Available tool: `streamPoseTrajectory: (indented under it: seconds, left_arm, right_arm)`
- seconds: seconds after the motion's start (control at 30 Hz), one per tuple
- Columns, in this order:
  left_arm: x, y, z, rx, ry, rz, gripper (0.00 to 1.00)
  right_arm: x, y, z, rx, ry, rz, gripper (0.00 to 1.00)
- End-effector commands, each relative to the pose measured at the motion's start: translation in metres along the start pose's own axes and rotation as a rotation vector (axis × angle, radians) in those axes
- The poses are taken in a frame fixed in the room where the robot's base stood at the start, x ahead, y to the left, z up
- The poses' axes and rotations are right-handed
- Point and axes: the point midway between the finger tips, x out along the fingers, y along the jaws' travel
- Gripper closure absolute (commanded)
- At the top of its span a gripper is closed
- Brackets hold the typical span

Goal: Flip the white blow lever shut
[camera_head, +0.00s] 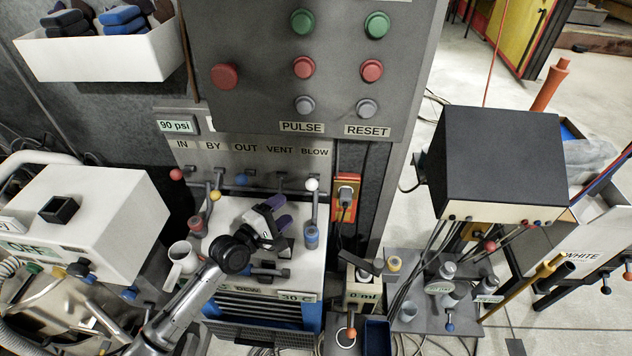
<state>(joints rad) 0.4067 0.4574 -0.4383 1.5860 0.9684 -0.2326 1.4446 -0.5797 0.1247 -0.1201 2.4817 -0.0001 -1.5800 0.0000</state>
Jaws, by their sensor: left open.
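The white-knobbed blow lever (312,185) stands below the BLOW label (314,152) on the grey valve panel. Its rod runs down from the white ball toward a blue-banded fitting (312,237). My left gripper (282,210) comes in from the lower left, with purple fingertips. It is open and empty, just left of the lever's rod and apart from it in the picture. The exact depth gap is hard to tell. My right gripper is not in view.
Red (176,174), yellow (215,195) and blue (241,180) knobs sit left along the same panel. Push buttons (303,67) are above. An orange socket box (346,199) is close on the right. A white-topped, blue-sided unit (222,240) stands below my gripper.

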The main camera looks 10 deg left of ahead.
Motion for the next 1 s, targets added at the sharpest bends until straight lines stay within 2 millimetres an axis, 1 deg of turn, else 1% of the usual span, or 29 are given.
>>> streamPoseTrajectory:
  seconds: [0.1, 0.17, 0.27, 0.33, 0.47, 0.7, 0.9, 1.0]
  left_arm:
    - [0.000, 0.003, 0.000, -0.093, 0.001, 0.021, 0.38]
    - [0.001, 0.003, 0.000, -0.122, 0.001, 0.020, 0.38]
    - [0.006, 0.002, 0.000, -0.145, 0.000, 0.020, 0.38]
    - [0.014, 0.002, 0.000, -0.148, 0.000, 0.019, 0.38]
    - [0.035, 0.001, -0.001, -0.147, -0.001, 0.020, 0.38]
    - [0.082, 0.001, -0.001, -0.144, -0.001, 0.020, 0.38]
    - [0.112, 0.002, -0.001, -0.144, -0.001, 0.018, 0.38]
    - [0.122, 0.002, -0.001, -0.144, -0.002, 0.017, 0.38]
  right_arm:
    - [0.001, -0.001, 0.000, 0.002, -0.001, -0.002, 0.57]
    - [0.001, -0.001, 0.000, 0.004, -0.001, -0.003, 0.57]
    - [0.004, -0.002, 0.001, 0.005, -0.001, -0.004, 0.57]
    - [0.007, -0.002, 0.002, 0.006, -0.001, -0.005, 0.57]
    - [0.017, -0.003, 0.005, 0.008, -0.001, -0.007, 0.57]
    - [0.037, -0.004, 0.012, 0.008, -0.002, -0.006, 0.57]
    - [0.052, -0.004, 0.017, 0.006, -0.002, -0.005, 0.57]
    - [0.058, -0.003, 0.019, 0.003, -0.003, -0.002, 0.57]
